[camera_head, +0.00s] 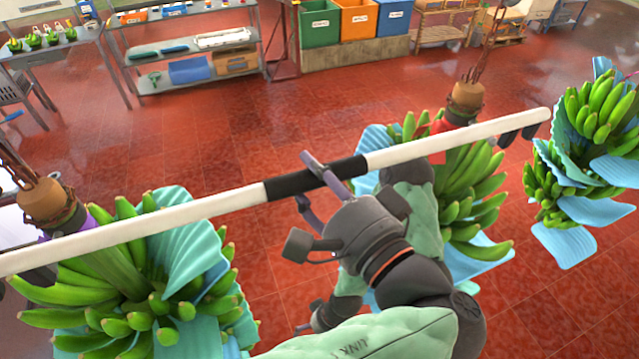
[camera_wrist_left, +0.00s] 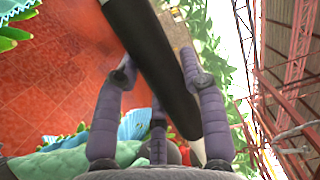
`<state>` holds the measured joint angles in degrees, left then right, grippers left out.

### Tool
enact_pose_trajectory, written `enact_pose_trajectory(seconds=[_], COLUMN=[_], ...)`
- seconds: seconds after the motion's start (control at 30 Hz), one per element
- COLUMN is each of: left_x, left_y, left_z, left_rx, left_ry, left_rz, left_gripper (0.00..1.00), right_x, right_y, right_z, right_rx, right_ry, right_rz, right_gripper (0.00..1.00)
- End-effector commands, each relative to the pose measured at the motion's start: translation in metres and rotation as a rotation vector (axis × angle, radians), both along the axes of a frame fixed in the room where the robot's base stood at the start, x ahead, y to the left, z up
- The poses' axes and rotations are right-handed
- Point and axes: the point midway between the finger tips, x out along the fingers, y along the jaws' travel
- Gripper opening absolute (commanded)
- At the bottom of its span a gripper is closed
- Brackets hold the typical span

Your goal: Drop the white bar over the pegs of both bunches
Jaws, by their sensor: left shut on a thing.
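My left gripper (camera_head: 325,178) is shut on the black middle grip (camera_head: 315,178) of the white bar (camera_head: 455,136); the grip also shows between its fingers in the left wrist view (camera_wrist_left: 160,65). The bar slants up to the right, and its left end leaves the picture. The left bunch (camera_head: 130,290) hangs below a brown stem top (camera_head: 47,203) with a purple band. The middle bunch (camera_head: 470,190) hangs below another brown stem top (camera_head: 467,98) with a red band. The bar crosses in front of both in this view; I cannot make out pegs or contact. Dark finger-like parts low in the centre may be my right gripper.
A third bunch (camera_head: 590,150) with blue sheets hangs at the right, near the bar's right end. Shelves (camera_head: 190,60) and green, orange and blue bins (camera_head: 358,18) stand at the back. The red floor (camera_head: 250,120) between is clear.

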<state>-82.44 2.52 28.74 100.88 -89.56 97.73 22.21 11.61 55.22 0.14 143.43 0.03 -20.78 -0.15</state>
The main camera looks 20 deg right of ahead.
Motion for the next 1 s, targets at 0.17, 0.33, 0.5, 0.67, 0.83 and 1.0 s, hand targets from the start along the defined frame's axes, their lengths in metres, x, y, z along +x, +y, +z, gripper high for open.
enact_pose_trajectory(seconds=[0.17,0.33,0.5,0.67,0.83,1.0], left_x=[0.012,0.024,0.035,0.045,0.057,0.068], left_y=[0.001,0.001,0.002,0.002,0.003,0.003], left_z=[0.0,-0.001,-0.003,-0.004,-0.005,-0.006], left_rx=[-0.001,0.0,0.0,-0.001,0.0,0.0], left_ry=[0.0,-0.001,0.0,-0.001,0.0,-0.001], left_rz=[0.001,0.0,0.001,0.001,0.002,0.001], left_gripper=[0.0,0.0,0.0,0.0,0.0,0.0], right_x=[0.0,0.0,0.0,0.0,0.0,0.0], right_y=[0.0,0.0,0.0,0.0,0.0,0.0], right_z=[0.002,0.005,0.007,0.009,0.012,0.014], right_rx=[0.0,0.0,0.0,0.0,0.0,0.0], right_ry=[0.0,0.0,0.0,0.0,0.0,0.0], right_rz=[0.0,0.0,0.0,0.0,0.0,0.0], right_gripper=[1.0,1.0,1.0,1.0,1.0,1.0])
